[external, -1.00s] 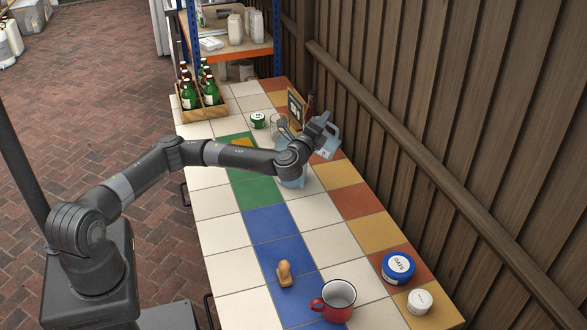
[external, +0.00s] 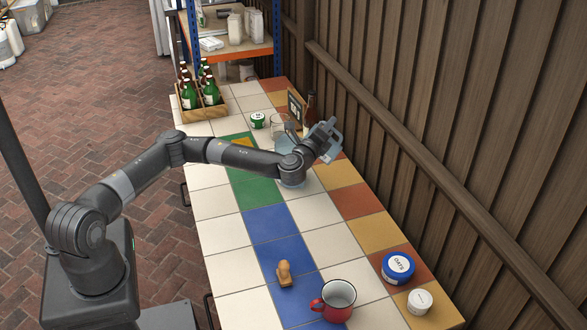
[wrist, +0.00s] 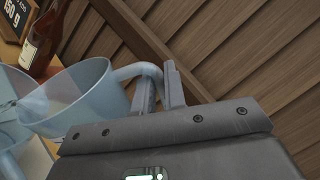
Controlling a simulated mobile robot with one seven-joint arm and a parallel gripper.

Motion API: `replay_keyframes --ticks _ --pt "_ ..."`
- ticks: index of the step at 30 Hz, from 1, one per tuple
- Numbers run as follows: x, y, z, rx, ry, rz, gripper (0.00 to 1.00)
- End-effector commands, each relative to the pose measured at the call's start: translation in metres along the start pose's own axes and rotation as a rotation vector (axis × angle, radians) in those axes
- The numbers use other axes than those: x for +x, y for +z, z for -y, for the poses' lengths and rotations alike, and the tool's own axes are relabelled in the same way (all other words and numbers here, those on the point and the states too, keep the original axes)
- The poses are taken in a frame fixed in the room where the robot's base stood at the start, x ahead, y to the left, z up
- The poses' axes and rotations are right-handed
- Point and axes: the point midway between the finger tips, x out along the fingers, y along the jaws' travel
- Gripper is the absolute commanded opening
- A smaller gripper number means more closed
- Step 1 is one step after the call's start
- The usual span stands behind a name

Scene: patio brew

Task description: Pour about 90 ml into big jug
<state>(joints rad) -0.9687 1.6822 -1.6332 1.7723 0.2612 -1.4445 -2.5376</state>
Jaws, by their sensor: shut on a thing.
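My gripper (external: 331,140) is shut on the handle of a pale blue jug (wrist: 98,98). In the wrist view the fingers (wrist: 159,88) close around that handle. The held jug is tilted, with its mouth towards the left of the wrist view. A second pale blue vessel, which looks like the big jug (wrist: 10,135), is at the lower left, below and beside the held jug's mouth. I cannot tell whether liquid is flowing, or the levels.
A clear glass vessel (external: 279,125), a green tin (external: 257,120), a brown bottle (wrist: 43,42) and a sign reading 150 g (wrist: 14,18) stand nearby. A bottle crate (external: 203,113) is further back. A red mug (external: 338,301) and oats tin (external: 398,267) stand at the front.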

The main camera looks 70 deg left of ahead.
Motion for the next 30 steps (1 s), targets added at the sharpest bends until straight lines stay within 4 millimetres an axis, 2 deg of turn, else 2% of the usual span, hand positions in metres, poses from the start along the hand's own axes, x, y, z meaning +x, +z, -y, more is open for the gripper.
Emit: replay_keyframes --ticks 8,15,30 --pt "0.002 -0.007 0.008 0.115 -0.002 -0.020 0.00" --pt "0.000 -0.024 0.000 0.246 -0.001 -0.047 0.00" --pt "0.000 -0.026 -0.001 0.258 0.000 -0.049 0.00"
